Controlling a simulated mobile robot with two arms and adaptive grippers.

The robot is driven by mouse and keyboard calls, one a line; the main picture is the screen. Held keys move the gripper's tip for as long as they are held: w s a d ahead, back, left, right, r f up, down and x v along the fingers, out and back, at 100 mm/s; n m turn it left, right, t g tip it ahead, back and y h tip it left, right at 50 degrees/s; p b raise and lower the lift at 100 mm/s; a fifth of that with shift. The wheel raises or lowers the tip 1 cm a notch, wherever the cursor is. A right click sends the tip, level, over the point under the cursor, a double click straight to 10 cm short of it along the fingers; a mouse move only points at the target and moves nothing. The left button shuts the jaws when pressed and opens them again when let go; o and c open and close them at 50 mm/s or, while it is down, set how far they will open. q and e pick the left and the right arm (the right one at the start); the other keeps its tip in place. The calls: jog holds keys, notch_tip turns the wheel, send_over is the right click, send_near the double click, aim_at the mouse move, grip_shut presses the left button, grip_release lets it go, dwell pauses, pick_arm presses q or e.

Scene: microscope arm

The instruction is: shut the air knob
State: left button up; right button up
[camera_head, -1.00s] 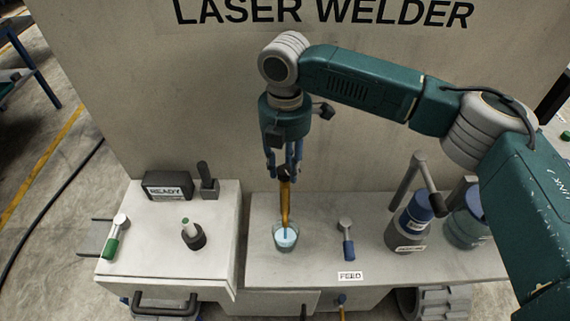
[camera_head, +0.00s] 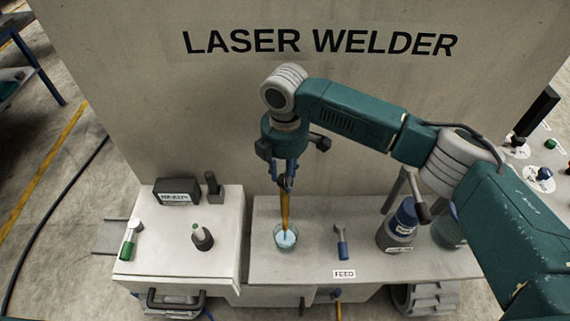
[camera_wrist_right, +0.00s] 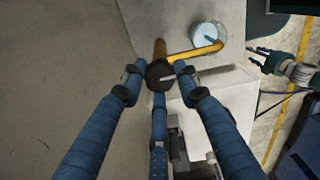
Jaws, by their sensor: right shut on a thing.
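My right gripper (camera_head: 286,181) is shut on a black knob (camera_wrist_right: 160,74) with a pale line across its face, at the upper end of a yellow pipe (camera_head: 285,208). In the wrist view the fingers press on the knob from its sides. The pipe runs down to a glass (camera_head: 279,240) of light blue liquid. No label for this knob is readable. My left gripper (camera_wrist_right: 262,58) shows small at the right of the wrist view, with fingers apart and empty. It is outside the head view.
Levers with green (camera_head: 127,250) and blue (camera_head: 342,248) grips stand on the bench, the blue one behind a FEED label. A blue-capped jar (camera_head: 397,232) stands right of it.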

jog(key=m+p, duration=0.9)
jog(key=shift+r+p, duration=0.25)
jog(key=shift+p, duration=0.15)
jog(key=shift+m+p, duration=0.8)
jog(key=shift+m, duration=0.3)
jog(key=m+p, duration=0.1)
jog(key=m, duration=0.1)
jog(key=shift+f+m, duration=0.15)
jog(key=shift+m, duration=0.15)
jog(key=shift+f+m, duration=0.1)
jog(key=shift+m, duration=1.8)
jog(key=o, duration=1.2)
jog(key=shift+c, duration=0.2)
